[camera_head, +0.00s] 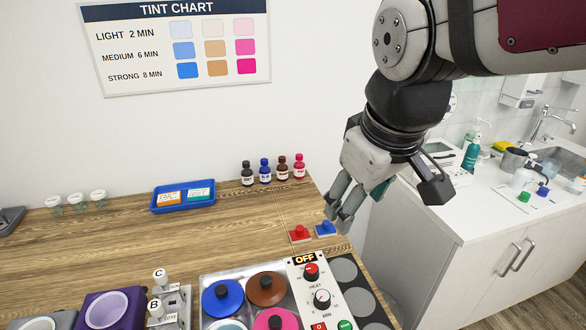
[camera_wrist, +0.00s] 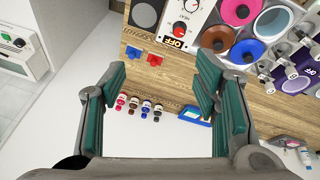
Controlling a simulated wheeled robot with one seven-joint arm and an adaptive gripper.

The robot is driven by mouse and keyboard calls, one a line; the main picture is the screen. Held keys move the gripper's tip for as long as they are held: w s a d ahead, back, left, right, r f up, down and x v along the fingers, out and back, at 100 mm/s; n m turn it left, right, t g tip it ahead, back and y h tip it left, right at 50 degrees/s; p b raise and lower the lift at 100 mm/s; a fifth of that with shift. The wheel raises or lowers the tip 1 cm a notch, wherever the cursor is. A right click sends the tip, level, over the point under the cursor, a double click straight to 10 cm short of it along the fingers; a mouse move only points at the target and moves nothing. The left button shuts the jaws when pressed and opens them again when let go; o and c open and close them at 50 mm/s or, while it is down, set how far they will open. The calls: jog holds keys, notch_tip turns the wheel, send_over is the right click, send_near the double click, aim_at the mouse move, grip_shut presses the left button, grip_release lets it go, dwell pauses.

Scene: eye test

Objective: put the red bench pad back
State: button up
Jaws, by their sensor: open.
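A small red pad with a raised knob (camera_head: 300,234) sits on the wooden bench near its right edge, left of a similar blue pad (camera_head: 326,230). In the wrist view the red pad (camera_wrist: 154,61) lies beyond and between my open fingers, with the blue pad (camera_wrist: 132,52) to its left. My gripper (camera_head: 358,206) is open and empty, with teal finger pads; it also shows in the wrist view (camera_wrist: 160,82). In the head view it hangs above and right of the two pads, apart from them. Its far finger is partly hidden.
The heater panel marked OFF (camera_head: 322,292) and dye pots (camera_head: 266,288) stand in front of the pads. Several small bottles (camera_head: 265,171) and a blue tray (camera_head: 156,207) stand behind. Bare bench lies left of the pads. A white sink counter (camera_head: 462,215) is right, across a gap.

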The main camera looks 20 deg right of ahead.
jog(key=s+f+m+t, duration=0.1)
jog(key=s+m, duration=0.2)
jog(key=s, duration=0.3)
jog(key=shift+s+m+y, duration=0.3)
jog(key=shift+s, duration=0.05)
jog(key=shift+a+f, duration=0.1)
jog(key=shift+a, duration=0.05)
dwell(0.8)
